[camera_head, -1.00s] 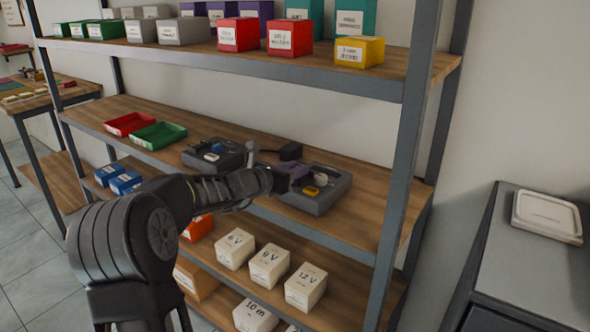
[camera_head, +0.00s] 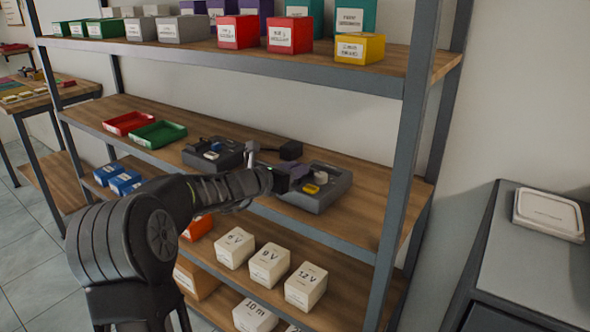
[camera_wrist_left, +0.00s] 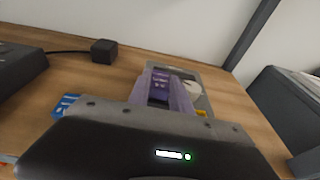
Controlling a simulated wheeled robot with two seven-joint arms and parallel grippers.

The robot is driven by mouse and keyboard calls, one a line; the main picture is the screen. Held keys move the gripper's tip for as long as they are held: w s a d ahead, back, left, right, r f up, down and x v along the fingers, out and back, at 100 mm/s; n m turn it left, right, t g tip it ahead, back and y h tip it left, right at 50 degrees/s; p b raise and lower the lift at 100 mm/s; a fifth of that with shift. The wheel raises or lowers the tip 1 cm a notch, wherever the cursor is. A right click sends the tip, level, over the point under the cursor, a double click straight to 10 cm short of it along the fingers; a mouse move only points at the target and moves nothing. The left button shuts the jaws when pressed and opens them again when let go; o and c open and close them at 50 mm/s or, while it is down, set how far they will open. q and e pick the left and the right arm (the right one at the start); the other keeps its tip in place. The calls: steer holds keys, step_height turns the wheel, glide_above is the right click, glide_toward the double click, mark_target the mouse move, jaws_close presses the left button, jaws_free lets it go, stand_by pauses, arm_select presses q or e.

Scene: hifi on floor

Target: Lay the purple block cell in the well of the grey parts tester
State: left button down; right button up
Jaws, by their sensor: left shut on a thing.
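The grey parts tester (camera_head: 335,192) stands on the middle shelf, with a pale round dial and a yellow part (camera_head: 311,189) on top. It also shows in the left wrist view (camera_wrist_left: 186,71), beyond my fingers. My left gripper (camera_head: 292,178) is over the tester's left part, shut on the purple block cell (camera_wrist_left: 160,90). The cell lies between the fingers and shows as a small purple patch in the head view (camera_head: 300,171). The well and the cell's underside are hidden, so I cannot tell whether they touch. My right gripper is not in view.
A second dark grey device (camera_head: 205,160) stands left of the tester. A black box (camera_head: 290,150) with a cable sits behind. Red (camera_head: 128,123) and green (camera_head: 158,135) trays lie farther left. The upper shelf edge (camera_head: 270,68) runs above; a post (camera_head: 402,160) stands right.

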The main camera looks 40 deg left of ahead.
arm_select(q)
steer(key=shift+f, duration=0.1)
stand_by(0.4)
stand_by(0.3)
steer(key=c, duration=1.1)
jaws_free()
steer(key=shift+r+p, duration=2.65)
steer(key=shift+r, duration=0.9)
steer(key=shift+f, duration=0.1)
